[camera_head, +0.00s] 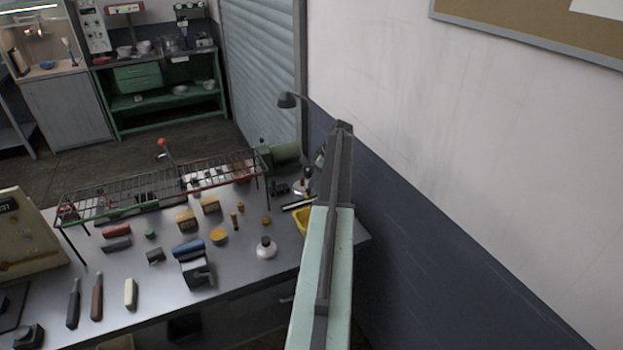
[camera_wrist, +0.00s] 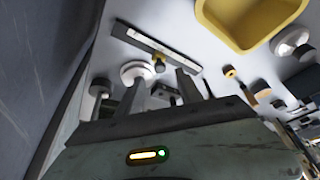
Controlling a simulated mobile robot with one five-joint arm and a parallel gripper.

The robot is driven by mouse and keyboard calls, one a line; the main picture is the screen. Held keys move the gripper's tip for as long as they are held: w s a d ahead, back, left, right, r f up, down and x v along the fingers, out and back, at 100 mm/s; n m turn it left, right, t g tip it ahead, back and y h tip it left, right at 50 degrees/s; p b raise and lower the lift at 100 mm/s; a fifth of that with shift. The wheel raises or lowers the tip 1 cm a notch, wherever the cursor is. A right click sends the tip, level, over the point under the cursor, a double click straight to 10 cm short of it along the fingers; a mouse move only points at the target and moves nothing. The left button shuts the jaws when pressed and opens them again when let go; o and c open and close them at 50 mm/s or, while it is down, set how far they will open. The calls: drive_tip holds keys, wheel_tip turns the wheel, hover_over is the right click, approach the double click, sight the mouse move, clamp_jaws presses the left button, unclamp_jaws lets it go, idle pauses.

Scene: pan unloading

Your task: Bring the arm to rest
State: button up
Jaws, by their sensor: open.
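My arm (camera_head: 325,250) stretches forward over the right end of the workbench in the head view, and its far end hides most of my gripper there. In the wrist view my gripper (camera_wrist: 158,80) has its two fingers apart. No object shows held between them. Beyond the fingers are a round white-based item (camera_wrist: 135,72) and a flat dark-and-silver bar (camera_wrist: 155,46); I cannot tell whether the fingers touch anything.
A yellow tray (camera_wrist: 207,18) lies beside the bar; my arm partly covers it in the head view (camera_head: 299,218). A wire rack (camera_head: 165,186) and several small items stand on the bench (camera_head: 225,280). A wall (camera_head: 450,150) rises close on the right.

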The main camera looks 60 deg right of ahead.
drive_tip(key=p+v, duration=0.1)
drive_tip(key=v, duration=0.2)
drive_tip(key=shift+a, duration=0.1)
